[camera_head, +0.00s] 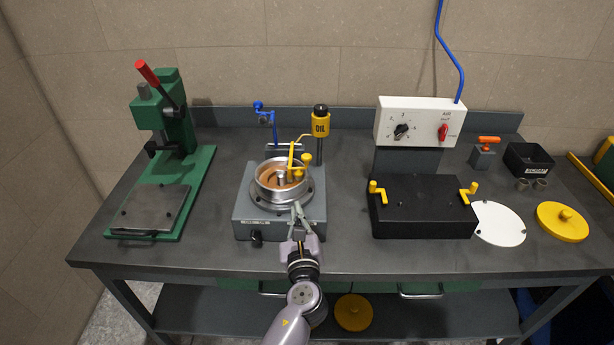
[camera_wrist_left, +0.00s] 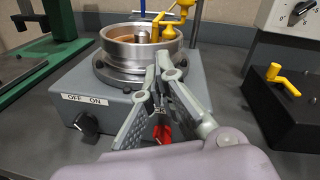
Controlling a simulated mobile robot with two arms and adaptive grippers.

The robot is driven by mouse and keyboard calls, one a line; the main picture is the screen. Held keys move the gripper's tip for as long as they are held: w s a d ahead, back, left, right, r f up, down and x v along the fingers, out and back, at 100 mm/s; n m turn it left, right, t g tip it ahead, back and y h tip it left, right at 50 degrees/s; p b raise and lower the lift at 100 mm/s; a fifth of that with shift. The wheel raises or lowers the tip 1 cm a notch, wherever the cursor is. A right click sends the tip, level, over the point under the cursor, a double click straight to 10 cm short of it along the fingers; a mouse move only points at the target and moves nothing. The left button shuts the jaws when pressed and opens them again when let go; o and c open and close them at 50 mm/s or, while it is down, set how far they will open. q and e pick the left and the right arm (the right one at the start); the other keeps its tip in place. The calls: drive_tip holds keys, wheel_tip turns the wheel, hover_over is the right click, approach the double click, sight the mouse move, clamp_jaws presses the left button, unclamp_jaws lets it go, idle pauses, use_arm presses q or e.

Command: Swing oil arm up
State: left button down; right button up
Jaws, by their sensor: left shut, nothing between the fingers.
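A yellow oil arm (camera_head: 291,158) with a round knob (camera_head: 306,157) reaches over the metal bowl (camera_head: 264,189) of a grey machine (camera_head: 247,222). A yellow bottle marked OIL (camera_head: 320,124) with a black cap stands behind it, with a thin spout toward the bowl. In the left wrist view the yellow arm (camera_wrist_left: 166,25) is cut off by the top edge, and the bowl (camera_wrist_left: 121,45) is close beyond the fingertips. My left gripper (camera_head: 298,208) is shut and empty at the bowl's front right; whether it touches the rim is unclear. My right gripper is out of view.
A green press (camera_head: 196,176) stands left, a black unit (camera_head: 420,215) with yellow handles right. A blue-handled valve (camera_head: 272,122) is behind the bowl. A white disc (camera_head: 499,222) and yellow lid (camera_head: 562,222) lie right. The front strip of the bench (camera_head: 400,256) is clear.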

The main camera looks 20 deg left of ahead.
sight(306, 167)
use_arm(q)
drive_tip(key=d+r+m, duration=0.1)
drive_tip(key=w+d+r+m+t, duration=0.1)
drive_tip(key=m, duration=0.1)
drive_tip(key=shift+w+d+r, duration=0.15)
drive_tip(key=shift+w, duration=0.15)
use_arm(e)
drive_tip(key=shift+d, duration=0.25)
use_arm(q)
drive_tip(key=shift+w, duration=0.1)
drive_tip(key=b+x, duration=0.1)
drive_tip(key=x, duration=0.9)
drive_tip(key=shift+d+b, duration=0.1)
drive_tip(key=shift+b, duration=0.3)
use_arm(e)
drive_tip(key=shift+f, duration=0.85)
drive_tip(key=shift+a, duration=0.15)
